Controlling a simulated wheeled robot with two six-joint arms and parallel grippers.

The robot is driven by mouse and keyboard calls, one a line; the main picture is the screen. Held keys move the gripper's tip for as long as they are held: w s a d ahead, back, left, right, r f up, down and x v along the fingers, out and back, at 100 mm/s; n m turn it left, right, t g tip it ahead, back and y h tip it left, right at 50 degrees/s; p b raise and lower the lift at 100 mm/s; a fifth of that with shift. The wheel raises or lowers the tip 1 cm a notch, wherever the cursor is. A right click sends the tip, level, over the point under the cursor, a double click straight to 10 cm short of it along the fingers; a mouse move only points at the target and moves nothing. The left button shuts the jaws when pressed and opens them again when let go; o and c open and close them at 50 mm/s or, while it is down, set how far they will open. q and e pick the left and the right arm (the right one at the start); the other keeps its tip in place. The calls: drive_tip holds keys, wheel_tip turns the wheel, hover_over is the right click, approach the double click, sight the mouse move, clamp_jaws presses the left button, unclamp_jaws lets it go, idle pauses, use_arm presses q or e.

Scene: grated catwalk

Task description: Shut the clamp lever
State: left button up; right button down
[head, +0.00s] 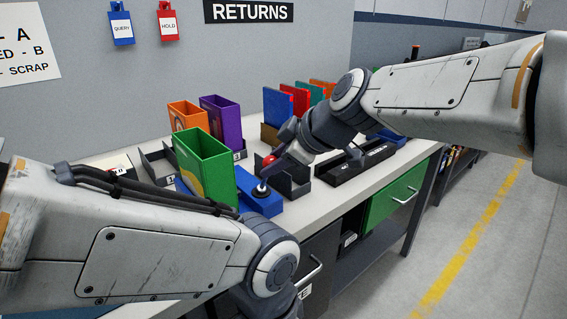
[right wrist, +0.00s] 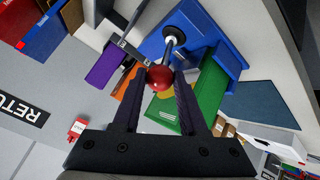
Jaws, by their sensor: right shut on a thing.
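The clamp has a blue base (head: 260,201) on the near edge of the worktop. Its lever is a thin metal rod with a red ball knob (head: 269,160), standing up from a round pivot on the base. In the right wrist view the red knob (right wrist: 159,77) sits between the two dark fingers of my right gripper (right wrist: 157,73), with the rod and blue base (right wrist: 205,38) beyond it. My right gripper (head: 272,163) is shut on the knob in the head view. My left arm crosses the lower left; its gripper is out of sight.
A green holder (head: 205,165) stands just left of the clamp, with orange and purple (head: 222,122) holders behind. Grey bookend-like trays and a black bar (head: 355,165) lie to the right. Several coloured binders stand at the back. Green and dark drawers are below the worktop.

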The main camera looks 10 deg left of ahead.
drive_tip(key=shift+c, duration=2.3)
unclamp_jaws()
drive_tip(key=v, duration=1)
drive_tip(key=shift+d+r+p, duration=0.15)
drive_tip(key=shift+r+p, duration=0.1)
drive_tip(key=shift+p, duration=0.1)
drive_tip(key=shift+s, duration=0.15)
